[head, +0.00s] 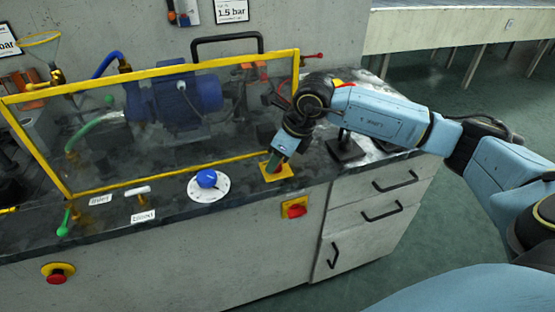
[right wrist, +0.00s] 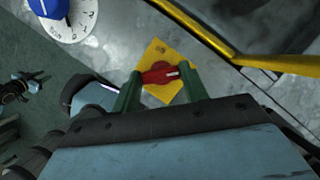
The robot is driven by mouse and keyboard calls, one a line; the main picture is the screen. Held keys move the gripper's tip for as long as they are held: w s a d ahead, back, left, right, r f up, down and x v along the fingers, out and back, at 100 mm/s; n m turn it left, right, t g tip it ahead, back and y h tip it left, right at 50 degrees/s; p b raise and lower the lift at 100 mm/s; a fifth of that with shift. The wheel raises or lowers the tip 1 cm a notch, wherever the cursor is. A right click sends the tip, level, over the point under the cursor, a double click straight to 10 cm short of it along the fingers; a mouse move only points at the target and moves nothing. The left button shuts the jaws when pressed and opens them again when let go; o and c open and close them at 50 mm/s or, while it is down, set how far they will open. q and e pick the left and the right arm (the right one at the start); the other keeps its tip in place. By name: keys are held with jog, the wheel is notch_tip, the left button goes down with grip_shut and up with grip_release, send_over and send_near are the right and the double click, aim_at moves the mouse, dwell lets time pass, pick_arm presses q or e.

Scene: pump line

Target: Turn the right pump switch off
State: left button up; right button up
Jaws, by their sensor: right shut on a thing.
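A red rotary switch knob (right wrist: 160,75) with a white mark stands on a yellow square plate (right wrist: 158,54) on the bench top. My right gripper (right wrist: 164,84) is shut on this knob, with one green finger at each end of it. The knob lies crosswise between the fingers in the right wrist view, its white mark toward the right finger. In the head view the yellow plate (head: 284,174) shows at the bench's front edge, and my right gripper (head: 273,163) comes down over it and hides most of the knob. My left gripper is in neither view.
A yellow-framed clear guard (head: 172,72) stands close behind the switch, with a blue pump (head: 185,98) behind it. A blue dial (head: 207,179) sits to the left. A red-and-yellow switch (head: 294,208) and a red button (head: 57,274) are on the cabinet front.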

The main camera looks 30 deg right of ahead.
jog(key=n+g+y, duration=0.1)
jog(key=n, duration=0.4)
jog(key=shift+w+d+b, duration=0.1)
jog(key=shift+w+b, duration=0.05)
jog(key=shift+b, duration=0.25)
jog(key=n+g, duration=0.1)
jog(key=n, duration=0.1)
jog(key=shift+n+y, duration=0.4)
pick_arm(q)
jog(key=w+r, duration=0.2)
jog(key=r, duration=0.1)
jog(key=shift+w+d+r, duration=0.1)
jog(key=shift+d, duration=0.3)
pick_arm(e)
jog(key=shift+n+g, duration=0.3)
jog(key=shift+n, duration=0.1)
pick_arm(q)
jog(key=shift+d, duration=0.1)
pick_arm(e)
jog(key=o, duration=1)
jog(key=shift+d+r, duration=0.1)
jog(key=shift+r, duration=0.05)
